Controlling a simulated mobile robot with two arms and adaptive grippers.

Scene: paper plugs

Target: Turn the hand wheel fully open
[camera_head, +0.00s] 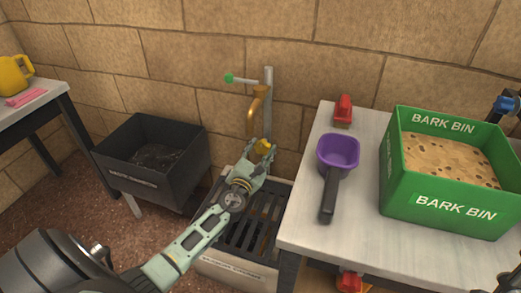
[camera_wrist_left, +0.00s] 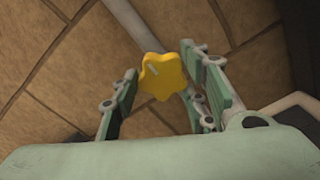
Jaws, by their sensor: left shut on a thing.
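The hand wheel (camera_head: 263,146) is a small yellow star-shaped knob on the grey standpipe (camera_head: 268,90), below the brass spout (camera_head: 254,110). In the left wrist view the hand wheel (camera_wrist_left: 163,76) sits between the fingers, its face towards the camera with a pale mark on it. My left gripper (camera_head: 257,157) reaches up from below and is shut on the hand wheel. Its fingers (camera_wrist_left: 165,90) flank the knob on both sides. The fingers' far contact is partly hidden in the head view. My right gripper cannot be made out.
A slatted drain box (camera_head: 232,268) stands under the tap. A dark bin (camera_head: 150,150) is to the left. On the right a table (camera_head: 350,240) holds a purple scoop (camera_head: 338,153), a red item (camera_head: 343,110) and a green bark bin (camera_head: 454,206). A green-tipped lever (camera_head: 229,78) projects left from the pipe.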

